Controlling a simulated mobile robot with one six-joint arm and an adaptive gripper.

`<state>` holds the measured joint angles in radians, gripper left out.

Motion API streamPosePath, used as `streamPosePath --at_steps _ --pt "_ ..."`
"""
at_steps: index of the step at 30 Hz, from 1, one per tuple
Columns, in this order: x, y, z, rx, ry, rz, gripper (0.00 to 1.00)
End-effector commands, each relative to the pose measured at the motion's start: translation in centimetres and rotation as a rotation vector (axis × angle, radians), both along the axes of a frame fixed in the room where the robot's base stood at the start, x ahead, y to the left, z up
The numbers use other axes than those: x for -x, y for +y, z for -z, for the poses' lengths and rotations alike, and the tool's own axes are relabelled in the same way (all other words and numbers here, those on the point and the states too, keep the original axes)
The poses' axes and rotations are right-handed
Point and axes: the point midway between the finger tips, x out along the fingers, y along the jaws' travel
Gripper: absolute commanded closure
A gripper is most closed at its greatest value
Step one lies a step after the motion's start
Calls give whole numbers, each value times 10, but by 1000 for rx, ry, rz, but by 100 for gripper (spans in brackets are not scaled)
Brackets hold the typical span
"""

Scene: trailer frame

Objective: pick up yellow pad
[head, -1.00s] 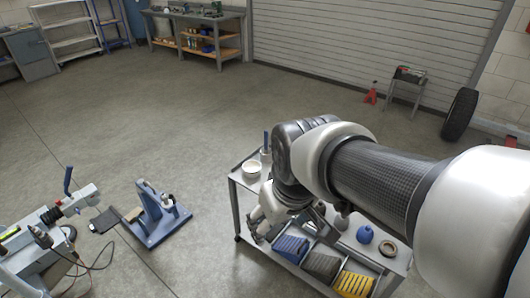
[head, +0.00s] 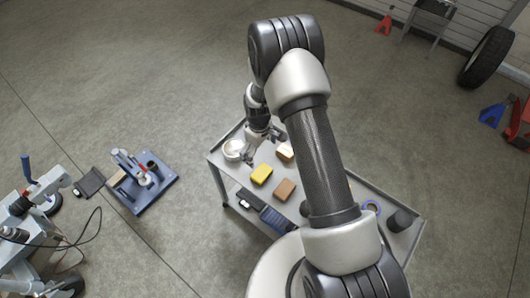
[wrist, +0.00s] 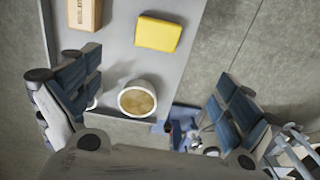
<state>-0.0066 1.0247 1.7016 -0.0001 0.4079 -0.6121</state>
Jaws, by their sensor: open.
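The yellow pad (head: 261,173) lies flat on the top of the grey cart (head: 360,187), near its left end. It also shows in the wrist view (wrist: 158,33) near the top, beyond the fingertips. My gripper (head: 263,146) is above the cart, just behind the yellow pad and apart from it. In the wrist view my gripper (wrist: 155,92) has its fingers spread wide with nothing between them touching either finger.
A brown block (head: 284,189) and a pale labelled box (wrist: 85,13) lie nearby. A blue stand (head: 143,180) is on the floor to the left. A lower shelf holds blue items.

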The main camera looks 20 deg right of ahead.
Motion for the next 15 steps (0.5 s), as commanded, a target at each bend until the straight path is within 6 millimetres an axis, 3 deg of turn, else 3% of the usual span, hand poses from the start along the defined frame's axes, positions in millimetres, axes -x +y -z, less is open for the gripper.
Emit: streamPosePath --at_steps 7,15 --pt "3 0 35 0 10 -11 2" --pt "3 0 96 1 9 -10 2"
